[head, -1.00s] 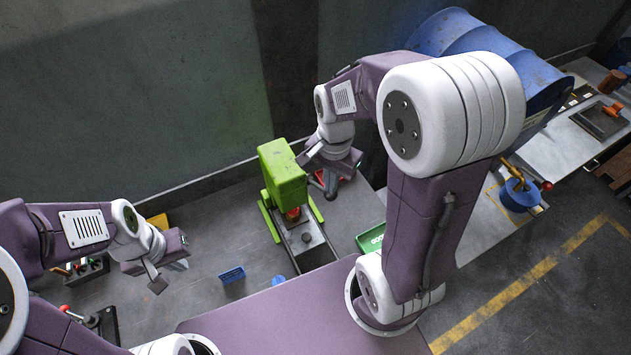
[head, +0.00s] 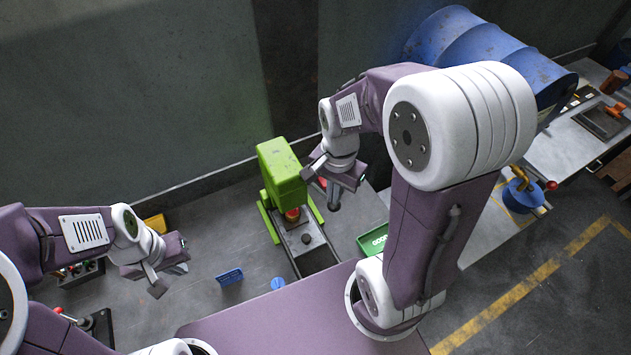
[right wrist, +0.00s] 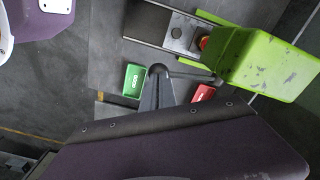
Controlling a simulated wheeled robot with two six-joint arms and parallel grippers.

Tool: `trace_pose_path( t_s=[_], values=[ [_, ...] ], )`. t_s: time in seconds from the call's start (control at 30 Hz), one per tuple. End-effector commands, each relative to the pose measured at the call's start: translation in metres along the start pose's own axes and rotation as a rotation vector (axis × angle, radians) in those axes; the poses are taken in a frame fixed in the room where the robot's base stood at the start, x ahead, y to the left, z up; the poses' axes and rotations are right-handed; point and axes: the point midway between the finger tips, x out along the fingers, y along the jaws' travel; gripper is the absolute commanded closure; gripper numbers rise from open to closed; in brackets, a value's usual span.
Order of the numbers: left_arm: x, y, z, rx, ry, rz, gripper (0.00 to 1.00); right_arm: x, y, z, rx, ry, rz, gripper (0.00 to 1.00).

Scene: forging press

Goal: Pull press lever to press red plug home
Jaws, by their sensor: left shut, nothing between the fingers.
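The green press (head: 283,172) stands on the bench by the wall. The red plug (head: 292,215) shows low under its head, in front of the green column; its seating depth cannot be told. In the right wrist view the dark press lever (right wrist: 192,75) runs from the press to the tip of my right gripper (right wrist: 158,72). In the head view my right gripper (head: 333,203) is right of the press. Its fingertips meet or overlap the lever end; a firm grip cannot be told. My left gripper (head: 156,289) is shut and empty, over the bench at left.
A green tray (head: 373,240) lies right of the press, and a red tray (right wrist: 203,93) lies close to the lever. A blue block (head: 230,277) and a blue round piece (head: 278,283) lie in front. A blue drum (head: 490,50) is behind my right arm.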

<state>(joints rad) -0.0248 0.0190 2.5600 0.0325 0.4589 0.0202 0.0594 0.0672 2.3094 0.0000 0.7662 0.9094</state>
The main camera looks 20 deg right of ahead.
Motion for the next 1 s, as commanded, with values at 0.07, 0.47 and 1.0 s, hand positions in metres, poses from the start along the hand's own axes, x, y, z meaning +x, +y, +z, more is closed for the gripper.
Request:
trace_pose_path(
  t_s=[0.07,0.47,1.0],
  values=[
    [0.001,0.0,0.0,0.0,0.0,0.0,1.0,0.002,0.0,0.0,0.0,0.0,-0.001,1.0],
    [0.006,0.0,0.001,0.0,0.0,0.0,1.0,0.007,0.002,0.001,0.0,0.001,-0.001,1.0],
    [0.016,0.0,0.002,0.0,0.0,0.0,1.0,0.02,0.007,0.004,0.0,0.001,-0.002,1.0]
  ],
)
